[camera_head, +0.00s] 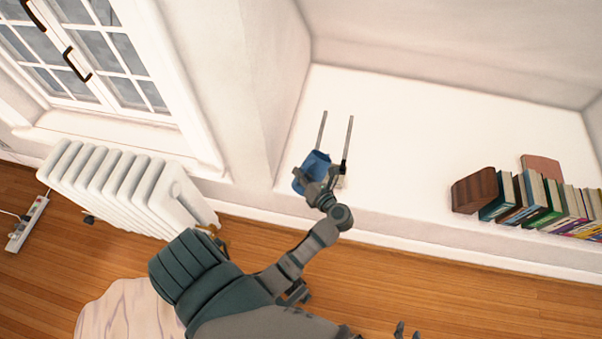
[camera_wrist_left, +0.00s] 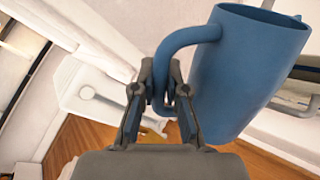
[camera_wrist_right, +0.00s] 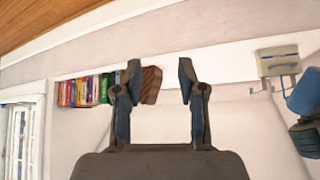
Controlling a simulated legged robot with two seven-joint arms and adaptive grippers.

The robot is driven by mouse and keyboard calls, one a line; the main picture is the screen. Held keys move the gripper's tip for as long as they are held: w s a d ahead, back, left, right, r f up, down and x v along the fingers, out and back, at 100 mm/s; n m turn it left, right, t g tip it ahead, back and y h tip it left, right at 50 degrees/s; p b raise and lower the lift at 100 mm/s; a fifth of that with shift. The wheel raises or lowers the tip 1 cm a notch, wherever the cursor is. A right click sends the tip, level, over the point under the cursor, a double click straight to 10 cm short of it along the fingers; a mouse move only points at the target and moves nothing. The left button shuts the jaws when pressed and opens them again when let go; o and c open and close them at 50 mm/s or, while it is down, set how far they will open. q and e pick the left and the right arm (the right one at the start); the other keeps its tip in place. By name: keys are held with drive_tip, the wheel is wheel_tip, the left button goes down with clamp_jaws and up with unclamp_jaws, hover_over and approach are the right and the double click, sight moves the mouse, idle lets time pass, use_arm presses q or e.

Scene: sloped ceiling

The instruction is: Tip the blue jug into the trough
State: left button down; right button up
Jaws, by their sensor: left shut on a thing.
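The blue jug (camera_head: 312,166) is held at the white ledge in the head view. My left gripper (camera_head: 318,189) is shut on its handle. In the left wrist view the jug (camera_wrist_left: 243,75) fills the upper right, and its looped handle passes between the fingers (camera_wrist_left: 162,90). I cannot clearly make out a trough; two thin metal rods rise beside the jug, and a small pale thing is mostly hidden behind my gripper. My right gripper (camera_wrist_right: 158,75) is open and empty; only its tips show at the head view's bottom edge (camera_head: 407,331).
A row of books (camera_head: 540,203) with a wooden bookend (camera_head: 473,191) stands on the ledge (camera_head: 420,130) at the right. A white radiator (camera_head: 115,190) is under the window at the left. In the right wrist view a pale box-like thing (camera_wrist_right: 278,59) is near the jug (camera_wrist_right: 304,92).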

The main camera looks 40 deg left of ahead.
use_arm(q)
drive_tip(key=shift+w+r+m+p, duration=0.25)
drive_tip(key=shift+r+m+p, duration=0.1)
drive_tip(key=shift+p, duration=0.3)
use_arm(e)
drive_tip(key=shift+s+d+f+g+h, duration=0.1)
drive_tip(key=shift+s+d+f+g, duration=0.25)
drive_tip(key=shift+s, duration=0.35)
drive_tip(key=shift+s+d+g+h, duration=0.1)
drive_tip(key=shift+s+d+g, duration=0.1)
drive_tip(key=shift+s+g, duration=0.4)
drive_tip(key=shift+s+d+f+g+h, duration=0.1)
drive_tip(key=shift+s+d+f+g, duration=0.15)
drive_tip(key=shift+s, duration=0.6)
idle(0.9)
use_arm(q)
drive_tip(key=shift+w+r+m+g+p, duration=0.3)
drive_tip(key=shift+r+m+p, duration=0.05)
drive_tip(key=shift+p, duration=0.3)
use_arm(e)
drive_tip(key=shift+s+d+g+h, duration=0.1)
drive_tip(key=shift+s+d+g, duration=0.15)
drive_tip(key=shift+s+g, duration=0.4)
drive_tip(key=shift+s+d+g+h, duration=0.1)
drive_tip(key=shift+s+d+g, duration=0.1)
drive_tip(key=shift+s, duration=0.75)
drive_tip(key=shift+s+d+g+h, duration=0.1)
drive_tip(key=shift+s+d+g, duration=0.15)
drive_tip(key=shift+s+g, duration=0.4)
idle(0.9)
